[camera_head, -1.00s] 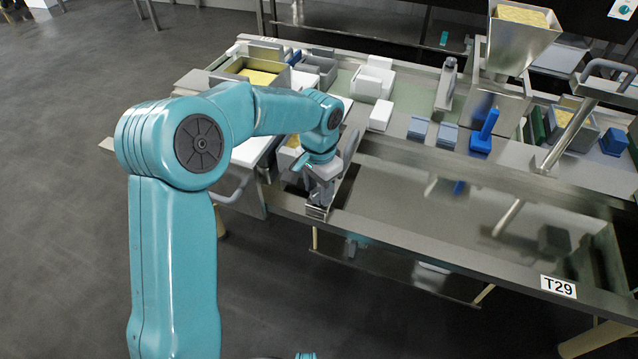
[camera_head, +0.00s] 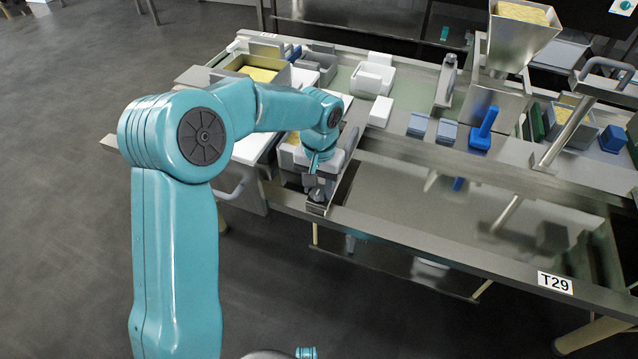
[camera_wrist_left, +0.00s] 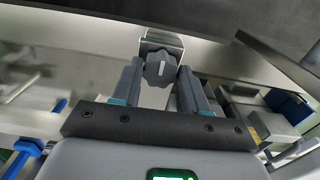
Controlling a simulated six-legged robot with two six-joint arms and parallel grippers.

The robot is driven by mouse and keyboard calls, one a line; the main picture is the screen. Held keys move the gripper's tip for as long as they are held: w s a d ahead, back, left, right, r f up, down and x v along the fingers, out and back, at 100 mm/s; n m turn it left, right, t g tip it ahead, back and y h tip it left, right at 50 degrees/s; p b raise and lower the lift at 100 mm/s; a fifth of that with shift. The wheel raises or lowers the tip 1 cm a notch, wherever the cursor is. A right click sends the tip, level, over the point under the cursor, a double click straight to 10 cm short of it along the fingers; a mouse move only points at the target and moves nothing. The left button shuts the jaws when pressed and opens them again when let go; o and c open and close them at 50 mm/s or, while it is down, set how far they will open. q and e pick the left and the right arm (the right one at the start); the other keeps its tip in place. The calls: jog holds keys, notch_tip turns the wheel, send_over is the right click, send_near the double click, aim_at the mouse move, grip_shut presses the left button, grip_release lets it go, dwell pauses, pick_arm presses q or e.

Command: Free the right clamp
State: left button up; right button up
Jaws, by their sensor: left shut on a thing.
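My left gripper (camera_head: 317,190) points down at the front edge of the steel table, left of its middle. In the left wrist view, the left gripper (camera_wrist_left: 160,78) has its two grey fingers on either side of a dark grey lobed knob (camera_wrist_left: 160,68) with a pale mark on its face. The gripper is shut on this knob. The knob sits at a small metal bracket (camera_wrist_left: 162,40), which also shows in the head view (camera_head: 317,209) below the gripper. In the head view, the gripper hides most of the knob. My right gripper is not in view.
A yellow-filled mould box (camera_head: 262,75) and white blocks (camera_head: 380,110) stand behind my left arm. A blue-handled tool (camera_head: 485,128), a steel hopper (camera_head: 515,42) and a bent steel lever (camera_head: 565,130) stand to the right. The sunken steel tray (camera_head: 440,215) is largely clear.

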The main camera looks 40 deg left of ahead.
aim_at(319, 190)
pick_arm(q)
jog(key=o, duration=1)
notch_tip(319, 190, up, 16)
jog(key=p, duration=0.4)
jog(key=shift+r, duration=0.2)
jog(key=shift+d+f, duration=0.1)
